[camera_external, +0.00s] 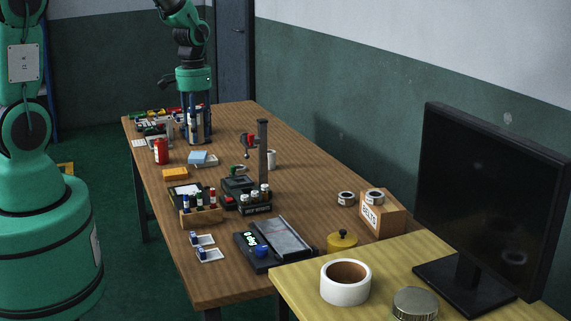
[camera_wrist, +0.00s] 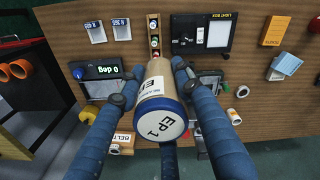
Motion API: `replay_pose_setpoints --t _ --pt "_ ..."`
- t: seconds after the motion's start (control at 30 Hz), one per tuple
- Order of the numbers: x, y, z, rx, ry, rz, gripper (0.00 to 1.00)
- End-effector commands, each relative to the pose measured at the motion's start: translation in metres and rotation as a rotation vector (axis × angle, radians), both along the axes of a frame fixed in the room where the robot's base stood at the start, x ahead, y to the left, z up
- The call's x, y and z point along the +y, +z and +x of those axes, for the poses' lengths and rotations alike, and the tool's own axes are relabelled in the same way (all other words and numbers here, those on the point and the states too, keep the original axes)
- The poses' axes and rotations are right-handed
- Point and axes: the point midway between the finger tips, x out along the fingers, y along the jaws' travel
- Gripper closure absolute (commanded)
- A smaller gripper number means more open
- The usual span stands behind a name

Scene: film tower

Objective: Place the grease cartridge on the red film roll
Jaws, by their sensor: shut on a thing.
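My gripper (camera_external: 199,140) points down over the far end of the wooden table. It is shut on the grease cartridge (camera_wrist: 160,122), a tan tube with a blue-rimmed white end marked EP 1. In the wrist view my gripper's fingers (camera_wrist: 155,82) lie along both sides of it. In the external view the fingers partly hide the cartridge. A red cylinder (camera_external: 161,151) with a pale top stands upright at the table's left edge, apart from my gripper; I cannot tell if it is the red film roll. A small red-topped piece also sits in the wooden rack (camera_external: 203,216).
Several coloured items crowd the far left corner.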

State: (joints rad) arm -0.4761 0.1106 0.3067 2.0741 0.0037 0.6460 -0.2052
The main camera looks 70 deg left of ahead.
Motion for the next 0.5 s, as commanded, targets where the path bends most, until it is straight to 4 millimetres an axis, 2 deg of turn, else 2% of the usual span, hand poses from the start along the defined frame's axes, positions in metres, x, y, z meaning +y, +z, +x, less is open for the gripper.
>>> replay_pose_setpoints --t 0.03,0.27,0.5 --pt "0.018 0.001 0.002 0.001 0.032 -0.001 0.94" --pt "0.091 -0.002 0.004 0.0 0.165 0.0 0.94" --pt "0.171 -0.009 -0.005 -0.001 0.303 0.001 0.94"
